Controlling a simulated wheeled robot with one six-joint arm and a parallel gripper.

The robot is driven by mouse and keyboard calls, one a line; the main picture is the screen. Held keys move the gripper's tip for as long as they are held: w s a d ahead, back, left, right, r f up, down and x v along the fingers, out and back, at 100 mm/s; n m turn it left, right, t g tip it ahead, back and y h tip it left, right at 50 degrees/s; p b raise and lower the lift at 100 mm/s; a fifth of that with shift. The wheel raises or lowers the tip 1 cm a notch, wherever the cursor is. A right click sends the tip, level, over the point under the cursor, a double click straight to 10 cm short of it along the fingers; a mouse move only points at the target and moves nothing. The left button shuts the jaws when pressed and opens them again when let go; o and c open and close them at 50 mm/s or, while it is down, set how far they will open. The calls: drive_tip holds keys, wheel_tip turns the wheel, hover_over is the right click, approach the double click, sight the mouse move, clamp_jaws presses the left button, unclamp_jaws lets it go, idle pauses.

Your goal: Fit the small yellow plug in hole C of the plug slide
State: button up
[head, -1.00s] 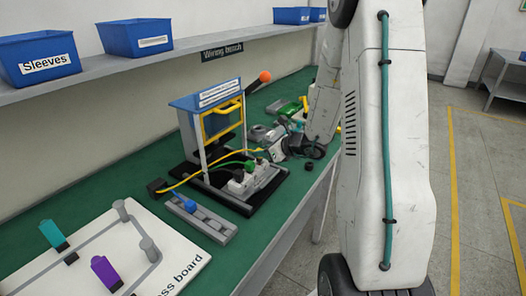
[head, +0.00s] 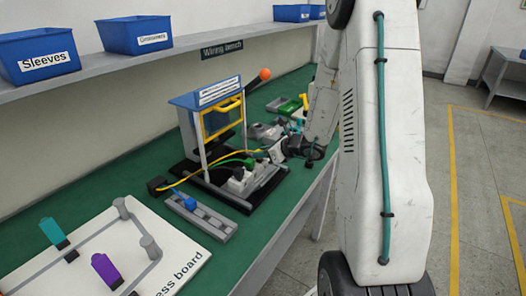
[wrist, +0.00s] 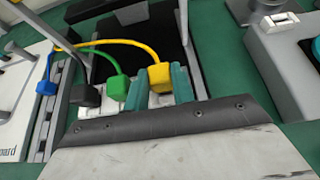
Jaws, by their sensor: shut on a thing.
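The small yellow plug (wrist: 160,77) is between the teal fingers of my gripper (wrist: 165,84) in the wrist view. My gripper is shut on it, and its yellow cable arches away to the left. A white block (wrist: 97,110), seemingly the plug slide, lies under and beside the plugs; it also shows in the head view (head: 236,186). A green plug (wrist: 118,88) and a black plug (wrist: 85,95) stand at it, left of the yellow one. Hole letters cannot be read, and the yellow plug's lower end is hidden. In the head view my gripper (head: 269,153) is small and partly hidden.
A grey rail (head: 208,217) with a blue plug (head: 190,204) lies left of the white block. A blue-topped frame with a yellow handle (head: 221,120) stands behind. A white board (head: 170,240) with pegs is at front left. Grey fixtures (wrist: 280,55) stand to the right.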

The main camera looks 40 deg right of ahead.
drive_tip(key=shift+f, duration=0.2)
drive_tip(key=o, duration=1)
drive_tip(key=shift+o, duration=0.2)
drive_tip(key=shift+v, duration=3.9)
